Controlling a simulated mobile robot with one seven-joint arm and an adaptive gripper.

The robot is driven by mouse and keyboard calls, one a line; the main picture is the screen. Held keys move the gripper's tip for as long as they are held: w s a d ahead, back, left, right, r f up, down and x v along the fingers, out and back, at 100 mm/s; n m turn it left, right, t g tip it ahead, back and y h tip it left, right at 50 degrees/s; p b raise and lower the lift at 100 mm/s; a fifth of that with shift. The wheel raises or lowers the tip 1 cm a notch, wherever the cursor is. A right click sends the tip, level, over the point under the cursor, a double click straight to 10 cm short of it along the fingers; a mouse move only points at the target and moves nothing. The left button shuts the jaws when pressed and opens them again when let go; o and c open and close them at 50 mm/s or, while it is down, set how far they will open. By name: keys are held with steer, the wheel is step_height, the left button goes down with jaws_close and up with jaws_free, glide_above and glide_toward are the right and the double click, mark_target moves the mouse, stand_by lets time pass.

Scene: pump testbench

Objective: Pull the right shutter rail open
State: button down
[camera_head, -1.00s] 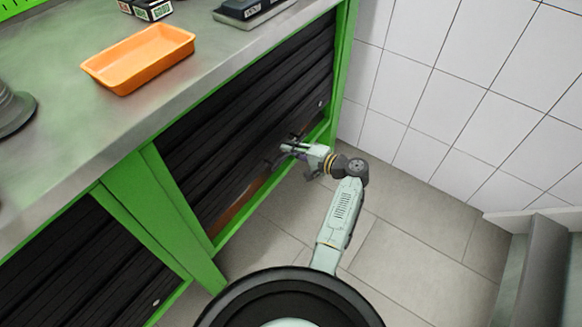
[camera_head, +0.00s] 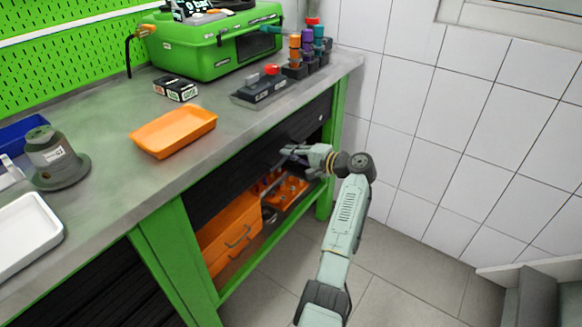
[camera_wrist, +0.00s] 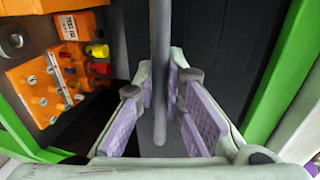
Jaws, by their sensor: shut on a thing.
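The right shutter (camera_head: 236,172) is black and slatted, in the green bench frame. It is partly raised, and the lower part of its compartment stands open. The shutter rail (camera_wrist: 161,55) is a grey bar that runs lengthwise between my fingers in the wrist view. My gripper (camera_head: 287,151) is shut on the rail near the shutter's lower edge. Its purple finger pads also show in the wrist view (camera_wrist: 160,100), one on each side of the rail. In the head view the gripper hides the held part of the rail.
Orange drawers (camera_head: 232,228) and an orange holder (camera_head: 289,193) with small parts are inside the compartment. A green post (camera_head: 334,150) and a white tiled wall (camera_head: 420,130) stand to the right. An orange tray (camera_head: 172,133) sits on the bench top. The floor in front is clear.

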steer(key=shift+r, duration=0.95)
steer(key=c, duration=1.7)
jaws_free()
steer(key=shift+f, duration=0.1)
steer(key=shift+o, duration=0.2)
steer(key=v, duration=1.2)
steer(key=shift+f, duration=0.1)
